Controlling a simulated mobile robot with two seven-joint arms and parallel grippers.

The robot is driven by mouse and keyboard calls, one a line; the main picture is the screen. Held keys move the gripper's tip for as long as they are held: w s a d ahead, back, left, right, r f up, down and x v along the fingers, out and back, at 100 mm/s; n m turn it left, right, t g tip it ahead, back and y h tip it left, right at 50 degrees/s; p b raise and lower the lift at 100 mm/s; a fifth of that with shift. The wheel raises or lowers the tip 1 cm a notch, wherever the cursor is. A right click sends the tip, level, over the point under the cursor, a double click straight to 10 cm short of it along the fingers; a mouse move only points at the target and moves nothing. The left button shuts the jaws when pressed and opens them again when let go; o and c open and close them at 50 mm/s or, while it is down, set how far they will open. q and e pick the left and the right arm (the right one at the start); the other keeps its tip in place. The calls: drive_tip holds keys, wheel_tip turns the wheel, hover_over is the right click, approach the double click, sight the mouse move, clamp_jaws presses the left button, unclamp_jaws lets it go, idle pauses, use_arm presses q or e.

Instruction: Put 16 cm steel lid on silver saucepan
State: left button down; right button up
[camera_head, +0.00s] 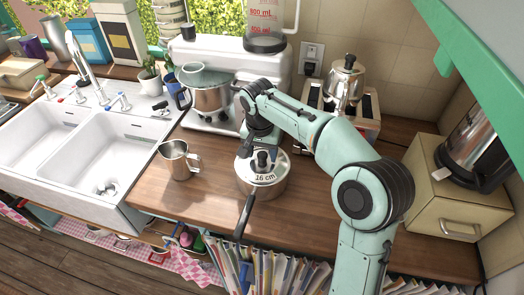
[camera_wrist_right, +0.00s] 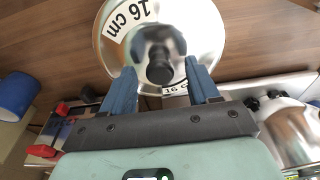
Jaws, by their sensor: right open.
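The silver saucepan (camera_head: 264,188) stands on the wooden counter, its dark handle pointing toward the front edge. The 16 cm steel lid (camera_head: 268,177) lies over its top and looks about level; I cannot tell whether its rim is fully seated. The lid has a black knob and a white "16 cm" label. The lid (camera_wrist_right: 205,35) also fills the top of the right wrist view. My right gripper (camera_head: 260,153) is open just above the lid. In the wrist view its blue fingers (camera_wrist_right: 160,66) stand apart on either side of the knob, with gaps. My left gripper is not in view.
A steel jug (camera_head: 178,160) stands left of the saucepan, beside the white sink (camera_head: 85,150). A stand mixer (camera_head: 235,62) with a bowl is behind, and a toaster (camera_head: 365,123) with a steel pot is behind right. Counter is clear between jug and saucepan.

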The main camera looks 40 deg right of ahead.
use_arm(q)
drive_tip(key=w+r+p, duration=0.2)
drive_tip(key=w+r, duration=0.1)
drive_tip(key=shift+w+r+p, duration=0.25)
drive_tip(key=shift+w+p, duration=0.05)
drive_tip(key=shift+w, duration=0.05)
use_arm(e)
wheel_tip(320, 180, up, 13)
drive_tip(key=s+a, duration=0.1)
drive_tip(key=shift+a+r, duration=0.15)
drive_tip(key=shift+a, duration=0.15)
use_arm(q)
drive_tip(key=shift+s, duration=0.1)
use_arm(e)
drive_tip(key=shift+s, duration=0.2)
